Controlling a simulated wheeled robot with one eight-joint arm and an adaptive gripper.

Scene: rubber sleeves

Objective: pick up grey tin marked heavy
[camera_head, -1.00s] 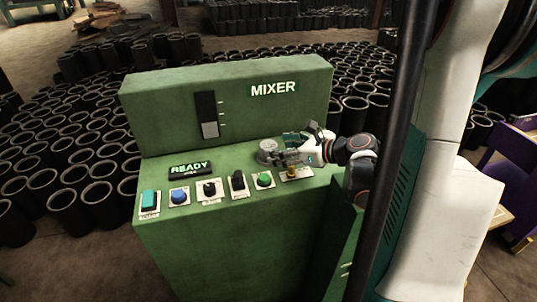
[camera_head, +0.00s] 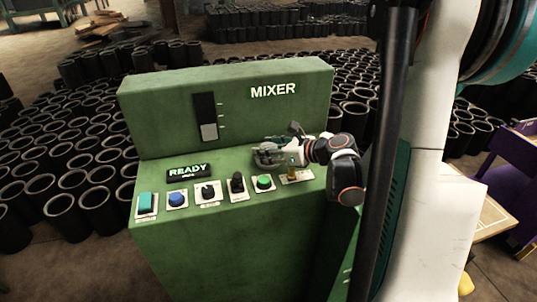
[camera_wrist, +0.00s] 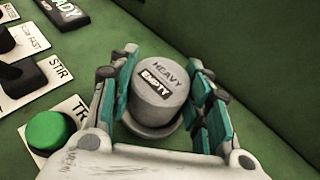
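The grey tin (camera_wrist: 160,99) is a short round cylinder with "HEAVY" and a dark "EMPTY" label on its top. It stands on the green mixer panel in the wrist view. My gripper (camera_wrist: 164,66) has its teal-padded fingers on either side of the tin, spread apart. Whether either pad touches it, I cannot tell. In the head view my gripper (camera_head: 274,154) is low over the right part of the panel and largely hides the tin.
The green mixer console (camera_head: 220,240) has a raised back wall. A green button (camera_head: 264,183), a black knob (camera_head: 237,184) and a brass-coloured switch (camera_head: 293,175) sit close in front of my gripper. Black rubber sleeves (camera_head: 85,165) crowd the floor behind.

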